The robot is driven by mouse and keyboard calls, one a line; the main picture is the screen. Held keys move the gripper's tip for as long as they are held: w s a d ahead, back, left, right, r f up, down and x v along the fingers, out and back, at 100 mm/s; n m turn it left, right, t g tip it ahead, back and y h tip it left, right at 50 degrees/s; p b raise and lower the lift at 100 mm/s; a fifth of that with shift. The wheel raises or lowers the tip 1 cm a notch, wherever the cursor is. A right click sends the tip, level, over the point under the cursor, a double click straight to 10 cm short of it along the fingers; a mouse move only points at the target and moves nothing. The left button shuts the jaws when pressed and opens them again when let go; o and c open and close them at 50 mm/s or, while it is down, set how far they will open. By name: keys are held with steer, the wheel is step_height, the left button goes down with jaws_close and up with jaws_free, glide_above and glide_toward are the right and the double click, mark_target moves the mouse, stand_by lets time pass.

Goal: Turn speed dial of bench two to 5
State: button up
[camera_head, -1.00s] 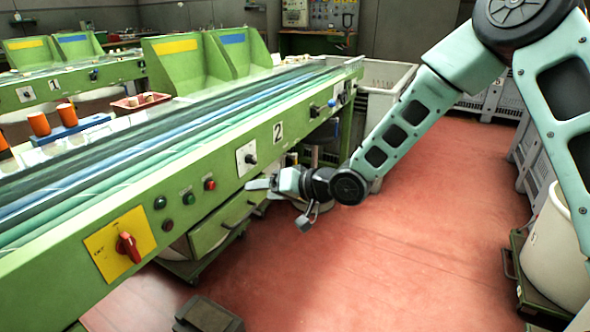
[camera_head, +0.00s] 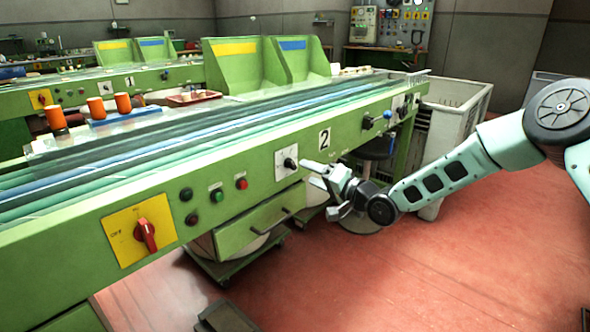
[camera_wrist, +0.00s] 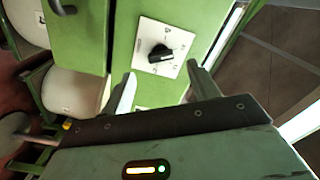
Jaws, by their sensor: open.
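The speed dial is a black knob (camera_head: 290,163) on a white scale plate (camera_head: 281,170), on the green front of bench two (camera_head: 160,195), left of and below the "2" label (camera_head: 324,139). In the wrist view the black knob (camera_wrist: 160,54) sits on its white plate (camera_wrist: 175,38), just beyond and between the fingertips. The scale figures are too small to read. My gripper (camera_head: 318,173) is open and empty, just right of the dial in the head view. In the wrist view its two fingers (camera_wrist: 163,80) stand apart, with no clear contact with the knob.
A red switch (camera_head: 146,234) on a yellow plate and several push buttons (camera_head: 217,196) lie left of the dial. A partly open drawer (camera_head: 260,225) juts out below. A stool (camera_head: 372,150) and white bin (camera_head: 455,125) stand right.

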mark_target(293, 166)
steer(key=x, duration=0.7)
steer(key=shift+b, duration=0.3)
steer(key=c, duration=1)
